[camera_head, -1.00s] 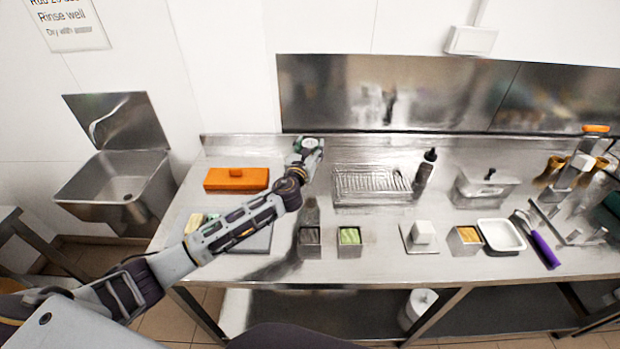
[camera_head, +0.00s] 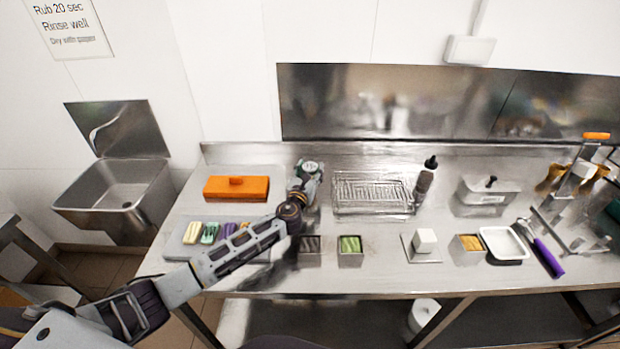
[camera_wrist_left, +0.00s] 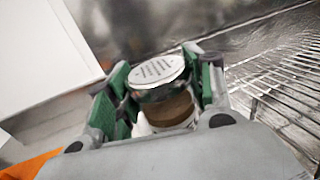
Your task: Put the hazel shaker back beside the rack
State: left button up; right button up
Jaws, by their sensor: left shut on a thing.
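The hazel shaker (camera_wrist_left: 168,105) is a small jar with a brown body and a pale, printed lid. My left gripper (camera_wrist_left: 165,85) is shut on it, with green finger pads on both sides. In the head view, my left gripper (camera_head: 311,170) is over the back of the counter, just left of the wire rack (camera_head: 373,209). The rack also shows at the right of the left wrist view (camera_wrist_left: 285,85), beside the gripper. Whether the shaker touches the counter cannot be told. My right gripper is not in view.
An orange box (camera_head: 237,195) is left of my gripper. A dark bottle (camera_head: 425,182) stands at the rack's right end. Small tubs (camera_head: 350,258) sit in front of the rack. A steel backsplash (camera_head: 400,104) rises behind the counter.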

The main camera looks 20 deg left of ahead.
pick_arm(q)
jog(key=shift+f, duration=1.55)
jog(key=shift+f+b, duration=0.15)
jog(key=shift+b, duration=0.2)
jog(key=o, duration=1)
jog(key=shift+o, duration=0.2)
jog(key=shift+r, duration=0.2)
jog(key=shift+s+f, duration=0.1)
jog(key=shift+s, duration=0.8)
jog(key=shift+s+d, duration=0.15)
jog(key=shift+s, duration=5)
